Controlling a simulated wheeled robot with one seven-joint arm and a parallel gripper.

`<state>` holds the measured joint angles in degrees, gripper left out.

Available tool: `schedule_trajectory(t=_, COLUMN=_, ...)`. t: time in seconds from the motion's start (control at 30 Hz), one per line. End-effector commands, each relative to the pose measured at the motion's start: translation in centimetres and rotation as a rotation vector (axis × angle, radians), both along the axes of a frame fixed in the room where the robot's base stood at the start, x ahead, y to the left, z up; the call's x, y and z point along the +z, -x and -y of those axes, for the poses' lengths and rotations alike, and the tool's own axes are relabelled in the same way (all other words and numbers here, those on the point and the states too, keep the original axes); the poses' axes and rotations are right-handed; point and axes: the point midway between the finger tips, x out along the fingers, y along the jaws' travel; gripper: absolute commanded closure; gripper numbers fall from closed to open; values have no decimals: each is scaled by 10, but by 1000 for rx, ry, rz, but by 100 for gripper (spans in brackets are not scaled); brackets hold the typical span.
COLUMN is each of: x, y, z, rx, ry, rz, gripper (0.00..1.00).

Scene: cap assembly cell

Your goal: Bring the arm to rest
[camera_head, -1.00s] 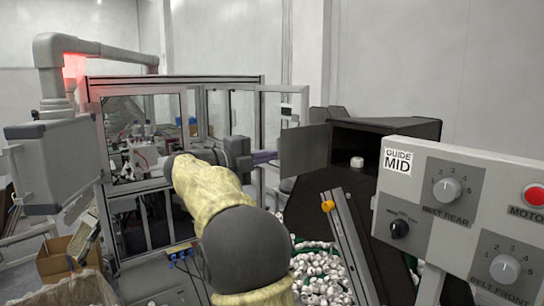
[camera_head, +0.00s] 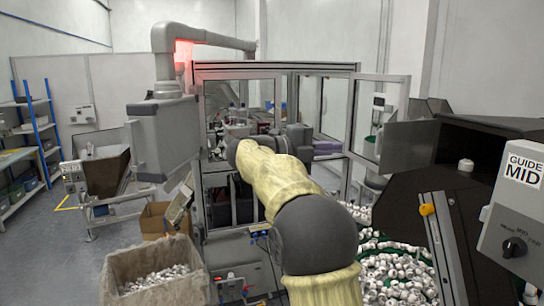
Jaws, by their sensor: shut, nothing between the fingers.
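My arm (camera_head: 277,180) wears a pale yellow sleeve with dark grey joints. It reaches forward and bends left at its far end, in front of the framed machine cabinet (camera_head: 276,69). I cannot tell the exact gap between the gripper and the door frame.
A black hopper machine (camera_head: 485,140) and a control panel (camera_head: 515,215) stand at the right. White caps (camera_head: 395,275) fill a bin below. A carton of caps (camera_head: 125,268) stands at the lower left, with a grey box (camera_head: 165,138) above. Open floor (camera_head: 62,245) lies farther left.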

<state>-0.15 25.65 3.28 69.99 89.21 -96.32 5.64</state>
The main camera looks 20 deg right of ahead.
Motion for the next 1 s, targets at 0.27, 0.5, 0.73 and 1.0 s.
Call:
schedule_trajectory(t=0.27, x=-1, y=-17, z=0, rx=131, ry=85, rz=-62, gripper=100)
schedule_trajectory(t=0.5, x=-28, y=-69, z=-29, rx=546, ry=294, rz=-315, gripper=100)
schedule_trajectory(t=0.73, x=-108, y=-94, z=-88, rx=983, ry=427, rz=-665, gripper=100)
schedule_trajectory(t=1.0, x=-248, y=-50, z=-156, rx=1454, ry=461, rz=-1138, gripper=100)
